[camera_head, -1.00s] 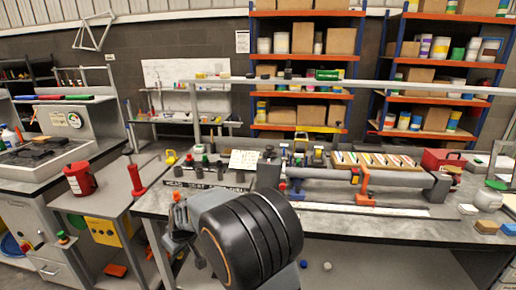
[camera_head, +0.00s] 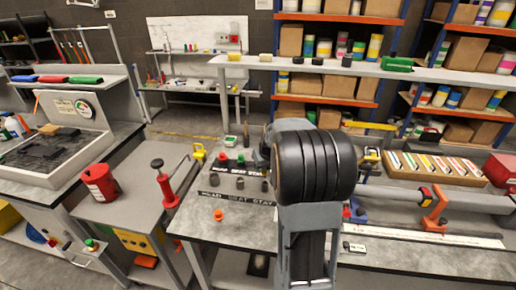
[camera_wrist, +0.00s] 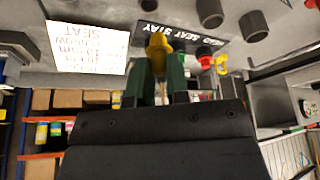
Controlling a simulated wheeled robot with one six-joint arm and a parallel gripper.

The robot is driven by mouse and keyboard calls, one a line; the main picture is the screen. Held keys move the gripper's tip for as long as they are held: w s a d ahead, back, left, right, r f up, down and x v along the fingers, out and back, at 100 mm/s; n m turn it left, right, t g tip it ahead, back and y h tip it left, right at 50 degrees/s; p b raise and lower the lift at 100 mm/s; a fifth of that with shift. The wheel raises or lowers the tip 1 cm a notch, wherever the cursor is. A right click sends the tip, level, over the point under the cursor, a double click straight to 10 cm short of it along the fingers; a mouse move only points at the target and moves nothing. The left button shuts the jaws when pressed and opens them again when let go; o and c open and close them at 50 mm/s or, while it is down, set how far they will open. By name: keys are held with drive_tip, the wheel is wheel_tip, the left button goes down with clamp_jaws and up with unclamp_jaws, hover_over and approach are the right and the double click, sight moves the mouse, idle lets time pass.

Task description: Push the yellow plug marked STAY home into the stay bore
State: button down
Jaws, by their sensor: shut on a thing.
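In the wrist view the green-padded fingers of my gripper (camera_wrist: 160,78) are shut on the yellow plug (camera_wrist: 157,42). It is beside the STAY end of a dark plate (camera_wrist: 185,36) lettered HEAD, SEAT, STAY. I cannot tell whether it touches that plate. Red and green plugs stand next to it; in the head view the red plug (camera_head: 223,162) and green plug (camera_head: 240,160) sit on a small rack. In front of the rack is a lettered strip (camera_head: 237,198) with dark round stubs. My arm hides the gripper in the head view. The stay bore's opening is not visible.
A white card (camera_wrist: 84,46) lettered SEAT is close to the gripper in the wrist view. An orange piece (camera_head: 218,215) lies on the bench. A red hand tool (camera_head: 168,185) and red container (camera_head: 99,182) stand left. A grey tube and crayon-like box (camera_head: 437,168) are right.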

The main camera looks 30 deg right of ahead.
sight(266, 172)
drive_tip(key=shift+w+d+r, duration=0.25)
drive_tip(key=shift+w+d, duration=0.1)
drive_tip(key=shift+d, duration=0.05)
drive_tip(key=shift+s+d, duration=0.1)
drive_tip(key=shift+s+r, duration=0.1)
drive_tip(key=shift+r, duration=0.05)
drive_tip(key=shift+s+r, duration=0.1)
drive_tip(key=shift+r, duration=0.05)
drive_tip(key=shift+f+b, duration=2.25)
drive_tip(key=shift+f, duration=0.15)
drive_tip(key=shift+f+b, duration=1.35)
drive_tip(key=shift+b, duration=0.35)
drive_tip(key=c, duration=1)
unclamp_jaws()
